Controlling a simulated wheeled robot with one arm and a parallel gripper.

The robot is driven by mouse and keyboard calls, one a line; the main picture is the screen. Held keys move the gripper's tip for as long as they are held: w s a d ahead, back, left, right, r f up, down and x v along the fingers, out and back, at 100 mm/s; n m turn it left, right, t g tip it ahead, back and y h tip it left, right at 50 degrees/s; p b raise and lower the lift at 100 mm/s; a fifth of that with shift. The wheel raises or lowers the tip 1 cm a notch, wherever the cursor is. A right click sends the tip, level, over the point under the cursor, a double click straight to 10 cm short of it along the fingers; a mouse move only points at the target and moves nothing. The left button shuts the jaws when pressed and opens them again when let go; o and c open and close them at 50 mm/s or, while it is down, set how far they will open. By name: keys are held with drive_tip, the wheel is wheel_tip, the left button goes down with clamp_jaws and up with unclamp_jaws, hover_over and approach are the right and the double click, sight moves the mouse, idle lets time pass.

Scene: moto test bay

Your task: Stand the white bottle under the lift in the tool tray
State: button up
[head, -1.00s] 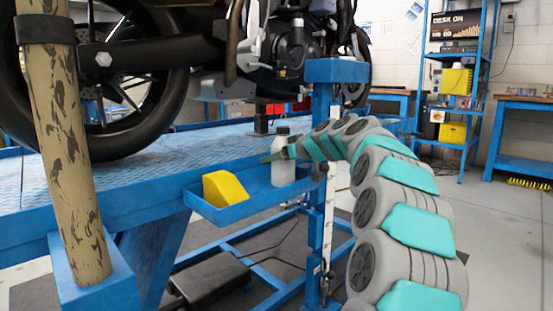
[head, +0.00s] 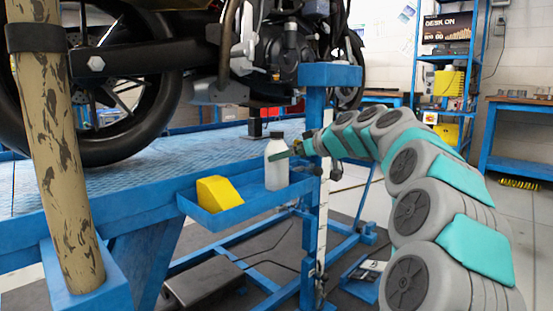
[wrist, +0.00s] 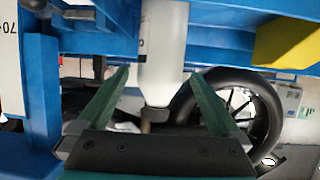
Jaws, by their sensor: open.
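The white bottle (head: 277,165) with a dark grey cap stands upright in the blue tool tray (head: 222,217) on the side of the lift. My gripper (head: 296,148) is at the right of the bottle, near its upper part, and one green finger overlaps its edge in the head view. In the wrist view my gripper (wrist: 160,73) is open, with its two green fingers apart. The bottle (wrist: 162,60) shows inverted between the fingertips there, with clear gaps on both sides.
A yellow block (head: 218,193) sits in the left part of the tray and also shows in the wrist view (wrist: 288,40). A blue post (head: 315,185) rises right beside the tray. A motorcycle (head: 110,85) stands on the blue lift platform (head: 130,175) behind.

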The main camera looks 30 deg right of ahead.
drive_tip(key=v, duration=0.3)
drive_tip(key=shift+s+r, duration=0.15)
drive_tip(key=shift+s, duration=0.2)
